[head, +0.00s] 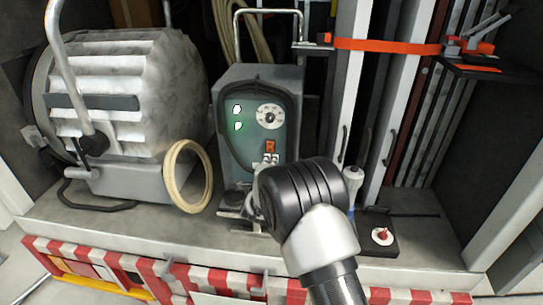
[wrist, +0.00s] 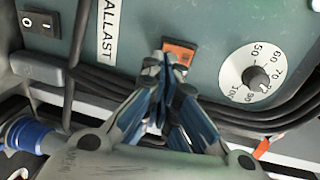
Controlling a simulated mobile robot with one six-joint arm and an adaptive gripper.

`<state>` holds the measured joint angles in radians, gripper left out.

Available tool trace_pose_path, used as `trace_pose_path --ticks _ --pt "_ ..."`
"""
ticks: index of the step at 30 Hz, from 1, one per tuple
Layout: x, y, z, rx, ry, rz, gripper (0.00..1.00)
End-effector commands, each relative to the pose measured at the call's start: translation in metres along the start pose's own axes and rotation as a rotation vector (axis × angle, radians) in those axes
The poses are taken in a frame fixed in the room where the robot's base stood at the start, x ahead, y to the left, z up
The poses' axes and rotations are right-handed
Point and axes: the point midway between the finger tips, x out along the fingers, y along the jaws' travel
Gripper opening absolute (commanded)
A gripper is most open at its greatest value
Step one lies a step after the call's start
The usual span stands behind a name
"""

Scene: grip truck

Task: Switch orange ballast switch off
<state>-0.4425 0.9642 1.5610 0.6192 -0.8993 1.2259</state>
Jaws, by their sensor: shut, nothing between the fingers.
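The orange ballast switch (head: 270,147) sits low on the green front panel of the grey ballast box (head: 290,77). In the wrist view the orange switch (wrist: 182,46) is at top centre, its lower part covered by my fingertips. My gripper (wrist: 166,62) is shut and empty, its tips at the switch's near edge. I cannot tell whether they touch it. The switch's rocker position is not clear. In the head view my black wrist joint hides much of the gripper.
A round white dial (wrist: 235,68) is right of the switch, and a black O/I rocker (wrist: 40,27) is left, beyond the BALLAST label (wrist: 107,32). Black cables run below the panel. A large lamp (head: 130,100) and a cable coil (head: 170,178) stand left of the box.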

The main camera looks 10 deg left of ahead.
Motion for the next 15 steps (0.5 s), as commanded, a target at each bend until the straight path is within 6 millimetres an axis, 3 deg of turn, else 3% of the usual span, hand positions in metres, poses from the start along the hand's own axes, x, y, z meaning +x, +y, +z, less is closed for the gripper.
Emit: trace_pose_path --ticks 6,15 --pt "0.024 0.0 0.0 0.0 0.0 -0.001 0.0" --pt "0.03 0.0 0.0 -0.001 0.0 0.001 0.0"
